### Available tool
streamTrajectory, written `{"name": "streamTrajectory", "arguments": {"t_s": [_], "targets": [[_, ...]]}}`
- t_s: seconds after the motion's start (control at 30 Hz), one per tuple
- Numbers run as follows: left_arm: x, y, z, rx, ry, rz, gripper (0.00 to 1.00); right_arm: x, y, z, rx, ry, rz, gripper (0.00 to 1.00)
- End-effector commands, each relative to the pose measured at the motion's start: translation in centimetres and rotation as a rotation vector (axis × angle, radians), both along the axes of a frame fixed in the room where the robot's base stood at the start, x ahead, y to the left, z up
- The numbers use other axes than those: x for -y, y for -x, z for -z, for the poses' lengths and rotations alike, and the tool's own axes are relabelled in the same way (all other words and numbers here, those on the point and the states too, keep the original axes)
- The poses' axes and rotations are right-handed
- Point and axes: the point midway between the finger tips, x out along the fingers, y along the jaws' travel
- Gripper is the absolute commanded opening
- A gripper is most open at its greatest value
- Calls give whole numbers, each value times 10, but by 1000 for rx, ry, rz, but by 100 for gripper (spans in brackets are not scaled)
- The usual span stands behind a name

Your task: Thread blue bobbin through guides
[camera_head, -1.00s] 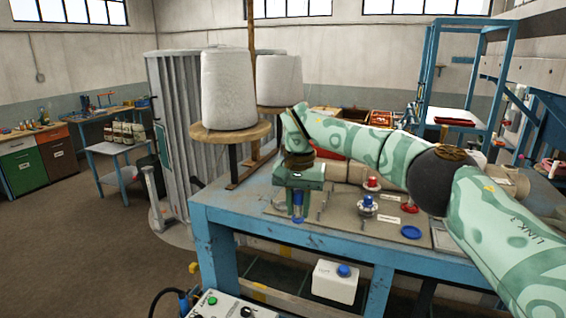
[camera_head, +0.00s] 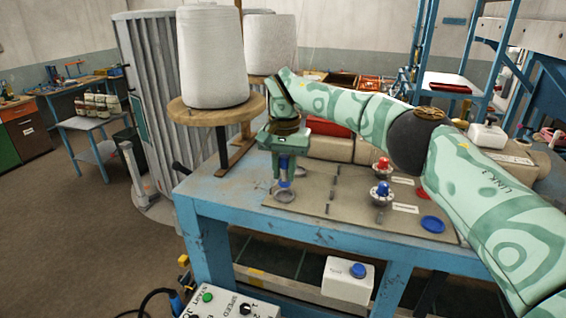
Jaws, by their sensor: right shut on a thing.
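My right gripper (camera_head: 284,172) points down over the left part of the grey mat (camera_head: 352,212) on the blue table. It is shut on the blue bobbin (camera_head: 285,166), which shows between its fingers. A metal ring (camera_head: 284,196) lies just below the fingertips; I cannot tell whether they touch. Thin upright guides (camera_head: 331,190) stand on the mat to the right of the gripper. Any thread from the bobbin is too thin to see. My left gripper is not in view.
A blue-topped tensioner (camera_head: 382,193) and a red-topped one (camera_head: 382,167) stand right of the guides, with a blue disc (camera_head: 432,224) nearer the front. Large white cones (camera_head: 212,58) stand behind on a wooden stand (camera_head: 215,115). My right arm spans the table's right side.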

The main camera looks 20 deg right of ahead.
Motion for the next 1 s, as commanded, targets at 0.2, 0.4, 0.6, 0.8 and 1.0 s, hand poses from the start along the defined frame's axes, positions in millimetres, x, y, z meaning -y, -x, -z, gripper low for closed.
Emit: {"name": "streamTrajectory", "arguments": {"t_s": [0.2, 0.4, 0.6, 0.8, 1.0], "targets": [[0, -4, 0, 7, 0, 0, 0, 0, 0, 20, -1, 0, 1, 0], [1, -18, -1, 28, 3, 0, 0, 10, 7, 25, -1, 1, 1, 0], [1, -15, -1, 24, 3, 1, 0, 22, 18, 24, 0, 0, 0, 0], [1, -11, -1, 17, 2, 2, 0, 35, 29, 25, -1, 0, 2, 0], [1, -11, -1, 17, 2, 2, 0, 48, 40, 25, -1, 0, 0, 0]]}}
